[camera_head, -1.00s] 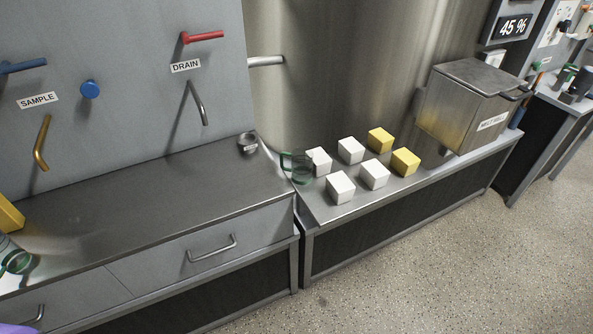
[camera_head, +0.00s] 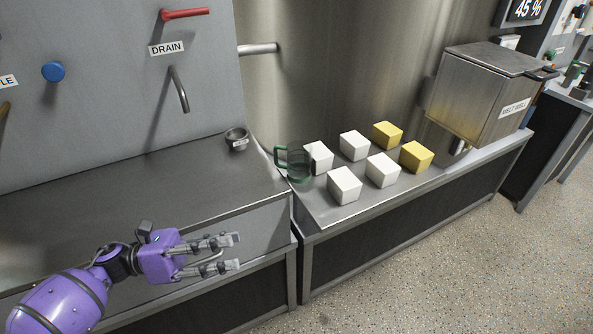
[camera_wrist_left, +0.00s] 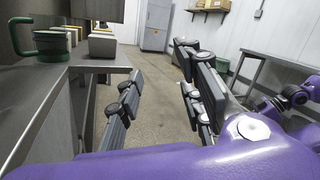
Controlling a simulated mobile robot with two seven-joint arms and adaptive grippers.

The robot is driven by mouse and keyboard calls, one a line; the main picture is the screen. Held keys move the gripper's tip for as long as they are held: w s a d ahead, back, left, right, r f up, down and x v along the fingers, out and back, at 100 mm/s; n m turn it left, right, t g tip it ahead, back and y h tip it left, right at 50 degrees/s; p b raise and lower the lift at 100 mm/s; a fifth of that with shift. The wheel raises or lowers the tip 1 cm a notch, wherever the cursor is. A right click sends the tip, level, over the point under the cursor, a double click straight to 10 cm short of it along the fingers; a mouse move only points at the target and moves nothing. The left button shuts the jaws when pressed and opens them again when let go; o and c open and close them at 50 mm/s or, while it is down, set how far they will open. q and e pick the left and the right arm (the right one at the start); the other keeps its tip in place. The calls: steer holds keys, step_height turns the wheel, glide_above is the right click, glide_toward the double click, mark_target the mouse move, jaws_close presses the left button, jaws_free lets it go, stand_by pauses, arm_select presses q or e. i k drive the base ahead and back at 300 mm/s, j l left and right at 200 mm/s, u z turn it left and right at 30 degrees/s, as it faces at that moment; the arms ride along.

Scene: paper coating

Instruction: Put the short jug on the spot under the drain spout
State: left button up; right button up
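The drain spout (camera_head: 180,90) is a bent grey pipe on the wall panel below the DRAIN label and red lever (camera_head: 186,14). The counter below the spout is bare. My left gripper (camera_head: 237,252) is open and empty, in front of the counter's drawer and left of the jug. My right gripper is not clearly shown.
A small labelled metal cup (camera_head: 237,138) stands at the counter's back right corner. White cubes (camera_head: 344,185) and yellow cubes (camera_head: 388,134) sit right of the jug. A metal melt box (camera_head: 480,95) stands further right. The floor in front is clear.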

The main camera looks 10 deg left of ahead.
mark_target(205, 179)
steer(key=i, duration=1)
